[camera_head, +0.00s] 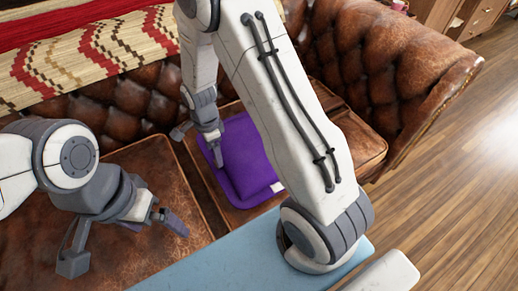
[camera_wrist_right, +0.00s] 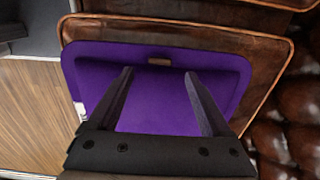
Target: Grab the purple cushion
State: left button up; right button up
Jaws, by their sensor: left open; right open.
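The purple cushion (camera_head: 240,160) lies flat on a brown leather sofa seat, partly hidden behind my right arm in the head view. In the right wrist view the cushion (camera_wrist_right: 160,110) fills the middle, with a small white tag at its left edge and a small brown patch near its upper edge. My right gripper (camera_head: 199,146) is open at the cushion's left edge in the head view. In the right wrist view its two fingers (camera_wrist_right: 159,73) are spread over the cushion with nothing held; contact cannot be told. My left gripper (camera_head: 124,242) is open and empty over the left seat.
The tufted leather sofa back (camera_head: 130,98) runs behind the seats, and its armrest (camera_head: 425,85) stands at right. A red and cream patterned blanket (camera_head: 90,55) drapes over the back. A light blue flat surface (camera_head: 220,262) is in front. Wooden floor (camera_head: 450,170) is clear at right.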

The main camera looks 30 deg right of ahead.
notch_tip(320, 180, down, 5)
jog(key=shift+f+b, duration=0.1)
jog(key=shift+b, duration=0.85)
grip_shut()
